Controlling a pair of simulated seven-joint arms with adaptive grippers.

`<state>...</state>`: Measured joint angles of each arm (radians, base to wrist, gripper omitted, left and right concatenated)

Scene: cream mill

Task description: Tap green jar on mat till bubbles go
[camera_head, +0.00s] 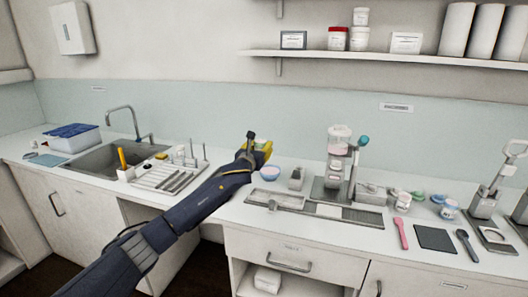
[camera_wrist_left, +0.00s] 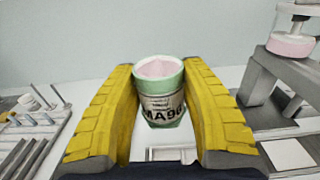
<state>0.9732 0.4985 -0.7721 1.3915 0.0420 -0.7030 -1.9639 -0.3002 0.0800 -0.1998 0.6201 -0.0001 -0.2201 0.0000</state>
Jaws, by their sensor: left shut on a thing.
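My left gripper (camera_head: 264,148) is over the counter, right of the dish rack, in the head view. In the left wrist view its yellow fingers (camera_wrist_left: 160,115) are shut on the green jar (camera_wrist_left: 162,106), one on each side. The jar is upright and open at the top, with pale pink contents and a label ending in "MA90". Bubbles cannot be made out. A dark square mat (camera_head: 435,239) lies flat on the counter at the right, well away from the jar. My right gripper is not in view.
A mill (camera_head: 336,165) stands on a grey base mid-counter. A pink spatula (camera_head: 401,232) and a dark spoon (camera_head: 467,244) flank the mat. The sink (camera_head: 108,157) and dish rack (camera_head: 170,175) are at left.

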